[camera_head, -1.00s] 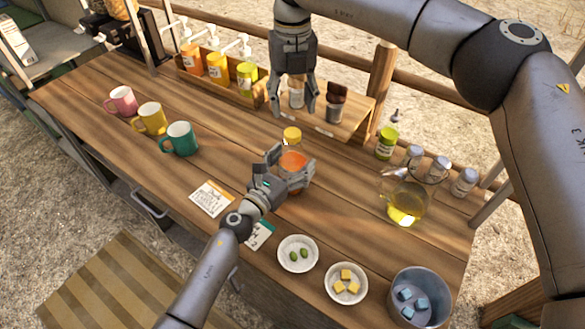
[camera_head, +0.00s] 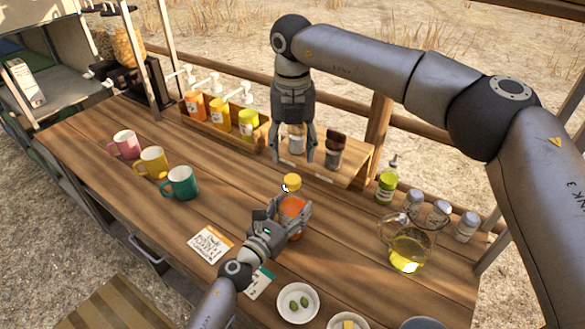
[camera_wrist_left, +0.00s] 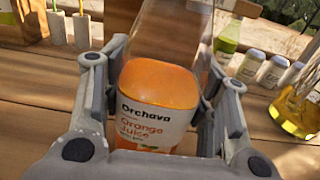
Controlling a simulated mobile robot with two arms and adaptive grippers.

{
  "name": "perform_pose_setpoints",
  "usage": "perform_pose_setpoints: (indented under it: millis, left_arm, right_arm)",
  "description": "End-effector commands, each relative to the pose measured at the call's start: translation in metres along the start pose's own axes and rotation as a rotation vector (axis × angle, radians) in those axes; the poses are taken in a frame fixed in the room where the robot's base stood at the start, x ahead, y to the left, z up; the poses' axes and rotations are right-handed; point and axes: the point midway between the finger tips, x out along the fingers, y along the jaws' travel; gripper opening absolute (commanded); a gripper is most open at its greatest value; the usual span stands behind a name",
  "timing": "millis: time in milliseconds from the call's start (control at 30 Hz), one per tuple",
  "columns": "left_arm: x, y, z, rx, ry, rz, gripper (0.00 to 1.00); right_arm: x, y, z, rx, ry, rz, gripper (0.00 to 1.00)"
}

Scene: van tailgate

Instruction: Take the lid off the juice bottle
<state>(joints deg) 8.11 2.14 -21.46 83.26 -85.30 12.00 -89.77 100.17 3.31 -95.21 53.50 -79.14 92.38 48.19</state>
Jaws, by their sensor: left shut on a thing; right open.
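The juice bottle (camera_head: 293,207) stands upright on the wooden table, with orange juice inside and a yellow lid (camera_head: 292,182) on top. My left gripper (camera_head: 290,212) is shut around the bottle's body, below the lid. In the left wrist view the bottle (camera_wrist_left: 152,100) sits between the fingers, its label reading "Orange Juice"; its top is out of that view. My right gripper (camera_head: 296,155) is open and empty, pointing down behind and above the lid, apart from it.
Pink, yellow and teal mugs (camera_head: 180,183) stand at the left. A rack of pump bottles (camera_head: 220,115) and a small shelf with jars (camera_head: 335,150) are behind. A glass pitcher (camera_head: 408,250) and a green bottle (camera_head: 387,182) stand at the right. A bowl (camera_head: 298,302) is in front.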

Motion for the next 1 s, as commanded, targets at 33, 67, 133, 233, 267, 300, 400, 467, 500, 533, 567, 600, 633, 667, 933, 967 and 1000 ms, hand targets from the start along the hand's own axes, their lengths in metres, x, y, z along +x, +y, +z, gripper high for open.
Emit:
perform_pose_setpoints:
  millis: [33,67,133,233,267,300,400,467,500,533,567,600,633,667,933,967,1000]
  left_arm:
    - [-0.0002,0.0002,-0.0005,0.0,0.001,0.0,0.0]
    - [-0.0002,0.0002,-0.0005,0.0,0.001,0.0,0.0]
    - [-0.0002,0.0002,-0.0005,0.0,0.001,0.0,0.0]
    - [-0.0002,0.0002,-0.0006,0.0,0.001,0.0,0.0]
    - [-0.0002,0.0002,-0.0006,0.0,0.001,0.0,0.0]
    - [-0.0002,0.0002,-0.0006,0.0,0.001,0.0,0.0]
    - [-0.0002,0.0002,-0.0006,0.0,0.001,0.0,0.0]
    - [-0.0002,0.0002,-0.0007,0.0,0.001,0.001,0.0]
    - [-0.0002,0.0002,-0.0007,0.0,0.001,0.001,0.0]
    - [-0.0002,0.0002,-0.0007,0.0,0.001,0.001,0.0]
    - [-0.0002,0.0002,-0.0007,0.0,0.001,0.001,0.0]
    - [-0.0002,0.0002,-0.0007,0.0,0.001,0.001,0.0]
    - [-0.0002,0.0002,-0.0007,0.0,0.001,0.001,0.0]
    - [-0.0002,0.0003,-0.0007,0.0,0.001,0.001,0.0]
    - [-0.0003,0.0003,-0.0008,0.0,0.001,0.001,0.0]
    - [-0.0003,0.0003,-0.0008,0.0,0.001,0.001,0.0]
    - [-0.0003,0.0003,-0.0008,0.0,0.001,0.001,0.0]
  right_arm:
    - [0.0003,0.0001,-0.0001,0.064,0.001,0.0,0.52]
    - [0.0003,0.0001,-0.0001,0.11,0.001,0.0,0.52]
    - [0.0002,0.0003,-0.0001,0.225,0.001,0.0,0.52]
    - [0.0,0.0006,-0.0001,0.391,0.001,0.001,0.52]
    - [0.0,0.0006,-0.0001,0.44,0.001,0.001,0.52]
    - [-0.0001,0.0007,0.0,0.507,0.001,0.001,0.52]
    - [0.0,0.0006,0.0001,0.673,0.0,0.001,0.52]
    - [0.0,0.0005,0.0001,0.772,0.0,0.0,0.52]
    - [0.0001,0.0005,0.0001,0.839,0.0,0.0,0.52]
    - [0.0001,0.0005,0.0001,0.889,0.0,0.0,0.52]
    - [0.0001,0.0006,0.0,0.939,0.001,0.0,0.52]
    - [0.0001,0.0006,0.0,1.005,0.001,0.0,0.52]
    - [0.0001,0.0007,-0.0001,1.055,0.001,0.0,0.52]
    - [0.0001,0.0007,-0.0001,1.105,0.002,0.0,0.52]
    - [0.0003,0.0004,0.0001,1.529,0.0,-0.002,0.52]
    - [0.0003,0.0004,0.0001,1.568,0.0,-0.002,0.52]
    - [0.0003,0.0005,0.0001,1.614,0.0,-0.002,0.52]
